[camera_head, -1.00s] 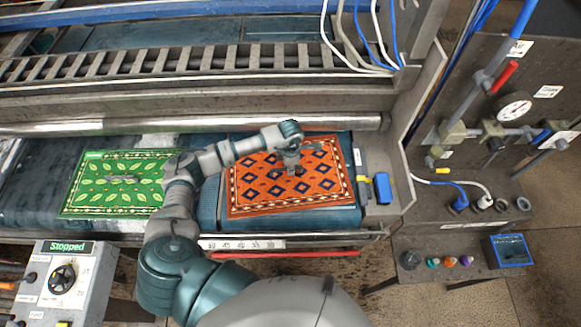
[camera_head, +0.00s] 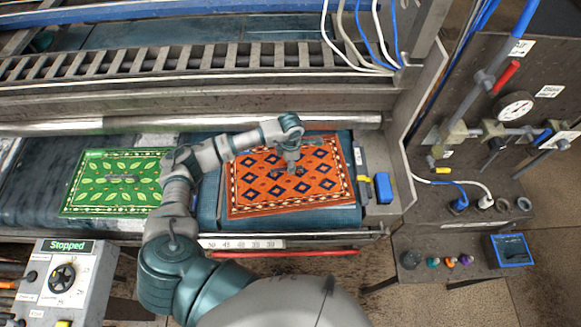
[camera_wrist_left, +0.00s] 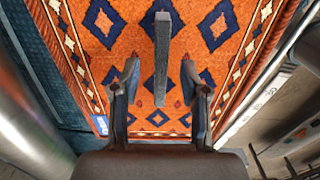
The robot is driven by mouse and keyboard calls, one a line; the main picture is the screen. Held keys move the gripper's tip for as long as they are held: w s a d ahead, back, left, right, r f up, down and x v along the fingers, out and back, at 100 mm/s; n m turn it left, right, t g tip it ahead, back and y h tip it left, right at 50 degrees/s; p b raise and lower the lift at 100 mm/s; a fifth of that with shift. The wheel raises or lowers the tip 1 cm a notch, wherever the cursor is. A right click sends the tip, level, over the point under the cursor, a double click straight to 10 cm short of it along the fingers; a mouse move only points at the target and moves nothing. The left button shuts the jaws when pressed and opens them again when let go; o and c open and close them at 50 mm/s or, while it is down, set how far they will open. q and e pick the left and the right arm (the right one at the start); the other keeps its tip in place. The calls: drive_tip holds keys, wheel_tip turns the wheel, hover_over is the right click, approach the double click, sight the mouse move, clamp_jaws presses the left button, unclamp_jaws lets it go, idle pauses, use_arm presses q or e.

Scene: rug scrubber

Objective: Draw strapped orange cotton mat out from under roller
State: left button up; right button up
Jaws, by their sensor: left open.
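The orange mat (camera_head: 330,195), with dark blue diamonds and a patterned border, lies flat on the blue bed. Its far edge is close to the long metal roller (camera_head: 60,128); I cannot tell whether any of it is under the roller. A grey strap (camera_wrist_left: 162,50) stands out over the mat's middle in the wrist view. My left gripper (camera_head: 289,171) is above the mat. In the wrist view its fingers (camera_wrist_left: 160,86) are open and apart, with the strap's near end between them, not gripped. My right gripper is not in view.
A green leaf-patterned mat (camera_head: 90,190) with its own grey strap lies to the left. A control box (camera_head: 68,280) reads "Stopped". A metal side plate and a blue block (camera_head: 383,188) stand right of the mat. A red bar (camera_head: 290,254) runs along the front.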

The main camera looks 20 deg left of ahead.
use_arm(q)
wheel_tip(320, 180, up, 8)
drive_tip(key=shift+a+r, duration=0.2)
drive_tip(key=shift+a, duration=0.05)
idle(0.5)
